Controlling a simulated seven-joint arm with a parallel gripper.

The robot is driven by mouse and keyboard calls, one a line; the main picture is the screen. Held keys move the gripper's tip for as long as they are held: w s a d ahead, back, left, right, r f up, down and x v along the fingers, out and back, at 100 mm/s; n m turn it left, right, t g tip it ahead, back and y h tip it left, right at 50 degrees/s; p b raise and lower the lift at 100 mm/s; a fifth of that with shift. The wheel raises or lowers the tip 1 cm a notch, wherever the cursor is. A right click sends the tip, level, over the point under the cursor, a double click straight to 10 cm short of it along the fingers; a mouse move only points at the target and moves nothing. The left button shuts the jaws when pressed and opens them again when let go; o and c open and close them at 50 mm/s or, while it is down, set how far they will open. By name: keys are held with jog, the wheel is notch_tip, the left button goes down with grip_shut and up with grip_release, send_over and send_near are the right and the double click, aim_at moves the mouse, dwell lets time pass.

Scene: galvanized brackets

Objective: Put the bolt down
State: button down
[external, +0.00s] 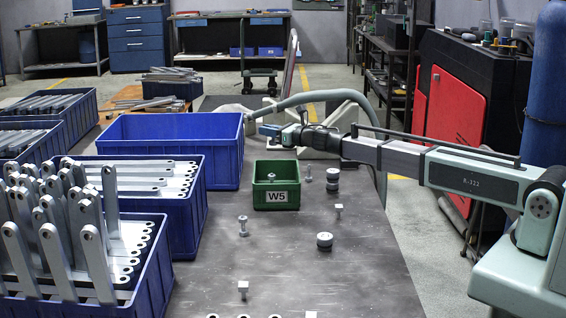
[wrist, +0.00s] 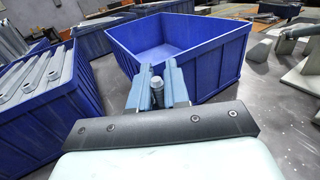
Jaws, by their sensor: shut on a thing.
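My gripper (external: 268,130) is above the back of the table, beside the right end of the empty blue bin (external: 190,128) and higher than the green W5 box (external: 276,197). In the wrist view my gripper (wrist: 157,80) is shut on a grey bolt (wrist: 157,84), whose head shows between the two blue-grey fingers. The held bolt is too small to make out in the external view. The same empty blue bin shows ahead in the wrist view (wrist: 222,72). A small bolt-like part (external: 271,177) shows inside the green box.
Bolts stand on the dark table, one left of centre (external: 243,226) and one near the front (external: 243,290). Round discs (external: 324,240) and a small stack (external: 333,184) stand to the right. Blue bins of brackets (external: 183,221) fill the left side. The middle table is mostly clear.

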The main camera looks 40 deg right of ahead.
jog(key=shift+f, duration=4.65)
jog(key=shift+f, duration=0.6)
jog(key=c, duration=1.1)
grip_release()
jog(key=shift+r, duration=0.1)
jog(key=shift+r, duration=0.45)
jog(key=v, duration=1.2)
